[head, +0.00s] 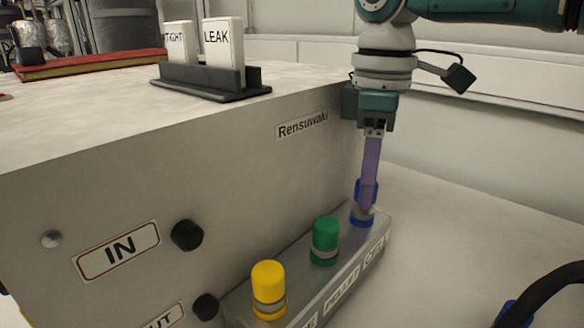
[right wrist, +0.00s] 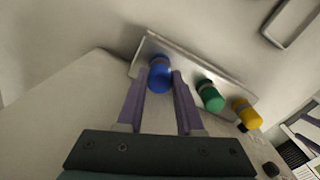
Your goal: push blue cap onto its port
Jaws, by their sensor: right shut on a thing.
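The blue cap (head: 374,192) is upright over its port (head: 361,219) at the far end of the grey port strip (head: 345,262). A grey band shows between the cap and the blue ring below; I cannot tell how far down the cap sits. My right gripper (head: 368,202) points down with purple fingers, shut on the blue cap. In the right wrist view the cap (right wrist: 159,77) is between the fingertips (right wrist: 161,74). Part of the cap is hidden behind a finger in the head view.
A green cap (head: 325,236) and a yellow cap (head: 268,284) stand on the same strip. The large grey box (head: 230,165) rises beside them, with dark knobs (head: 187,235). A black hose (head: 545,295) is at lower right.

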